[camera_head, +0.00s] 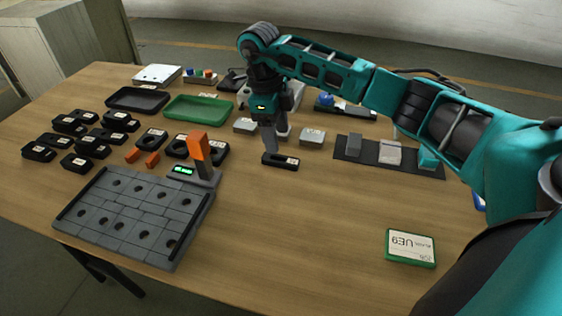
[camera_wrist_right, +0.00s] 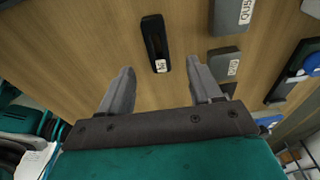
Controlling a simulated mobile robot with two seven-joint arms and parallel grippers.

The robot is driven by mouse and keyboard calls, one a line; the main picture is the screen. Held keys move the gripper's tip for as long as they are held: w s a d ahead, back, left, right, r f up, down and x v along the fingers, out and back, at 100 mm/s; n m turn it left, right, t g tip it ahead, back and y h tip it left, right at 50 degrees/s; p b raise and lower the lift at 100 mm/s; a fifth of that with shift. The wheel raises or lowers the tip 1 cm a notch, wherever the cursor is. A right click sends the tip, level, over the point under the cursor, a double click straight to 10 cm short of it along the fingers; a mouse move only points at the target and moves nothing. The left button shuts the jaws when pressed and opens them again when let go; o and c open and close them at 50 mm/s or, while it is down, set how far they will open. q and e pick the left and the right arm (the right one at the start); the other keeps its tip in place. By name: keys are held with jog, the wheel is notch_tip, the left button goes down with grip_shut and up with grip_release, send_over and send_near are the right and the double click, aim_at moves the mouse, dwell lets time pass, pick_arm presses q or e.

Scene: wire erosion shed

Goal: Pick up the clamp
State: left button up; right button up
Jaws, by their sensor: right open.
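A small black slotted bar with a white label, which looks like the clamp (camera_head: 281,161), lies flat on the wooden table near the middle. My right gripper (camera_head: 269,150) points down close above it, and in the head view a finger overlaps its left end. In the right wrist view the clamp (camera_wrist_right: 153,38) lies beyond the fingertips, within the width of the gap between them. The right gripper (camera_wrist_right: 160,67) is open and empty there. My left gripper is not in view.
Grey blocks (camera_head: 312,135) and a dark mat (camera_head: 350,158) lie right of the clamp. A grey plate with holes (camera_head: 127,217), an orange-handled device (camera_head: 198,155) and several black parts are to the left. A green-edged card (camera_head: 410,246) lies front right. The front middle is clear.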

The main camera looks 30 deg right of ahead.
aim_at(279, 161)
jog(key=shift+s+d+f+b, duration=0.1)
jog(key=shift+s+f+b, duration=0.1)
jog(key=shift+f, duration=1.35)
jog(key=shift+s+f+b, duration=0.15)
jog(key=shift+f, duration=1.35)
jog(key=shift+c, duration=0.4)
jog(key=shift+r, duration=0.1)
grip_shut()
